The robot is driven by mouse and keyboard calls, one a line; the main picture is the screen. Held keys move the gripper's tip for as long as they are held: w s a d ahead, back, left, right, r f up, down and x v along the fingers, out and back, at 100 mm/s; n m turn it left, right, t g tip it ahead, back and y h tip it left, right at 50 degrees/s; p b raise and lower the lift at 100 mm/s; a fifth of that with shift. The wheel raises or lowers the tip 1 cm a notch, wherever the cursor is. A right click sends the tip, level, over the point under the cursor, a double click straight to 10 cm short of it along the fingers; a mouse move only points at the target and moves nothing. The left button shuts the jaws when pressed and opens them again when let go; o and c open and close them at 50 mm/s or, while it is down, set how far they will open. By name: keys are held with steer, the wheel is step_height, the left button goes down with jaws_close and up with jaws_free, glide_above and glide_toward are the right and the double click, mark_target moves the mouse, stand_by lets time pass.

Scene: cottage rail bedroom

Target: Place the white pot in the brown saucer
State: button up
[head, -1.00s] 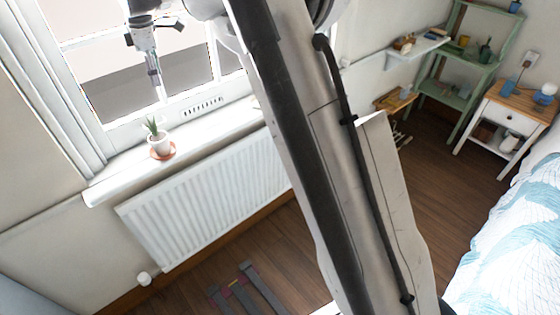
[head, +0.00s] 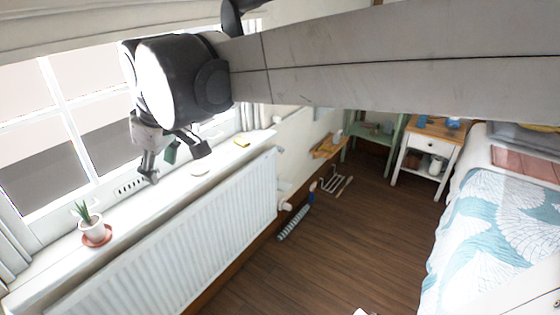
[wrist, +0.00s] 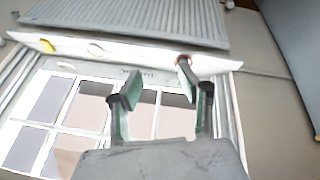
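The white pot (head: 92,229), with a spiky green plant in it, stands upright in the brown saucer (head: 98,242) at the left part of the white windowsill. My gripper (head: 176,163) is up and to the right of the pot in the head view, in front of the window, clear of the pot. In the wrist view my gripper (wrist: 157,78) has its two fingers wide apart with nothing between them. A reddish rim, seemingly the saucer (wrist: 183,60), shows just beyond the right finger, which partly hides it and the pot.
The windowsill (head: 140,212) also holds a small pale disc (head: 201,169) and a yellow item (head: 242,142) farther right. A white radiator (head: 190,235) is below. A nightstand (head: 428,140) and bed (head: 490,220) stand at the right; the wooden floor between is mostly open.

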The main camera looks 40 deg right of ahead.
steer(key=s+d+f+m+t, duration=0.1)
steer(key=s+d+f+m, duration=0.1)
steer(key=s, duration=0.5)
steer(key=s+d+f+m+t, duration=0.1)
steer(key=s+f+m, duration=0.3)
steer(key=s+f, duration=0.3)
steer(key=shift+s+d+f, duration=0.25)
steer(key=shift+s+d, duration=0.15)
steer(key=shift+s, duration=0.4)
steer(key=shift+f, duration=0.1)
step_height(320, 180, down, 6)
steer(key=b, duration=0.6)
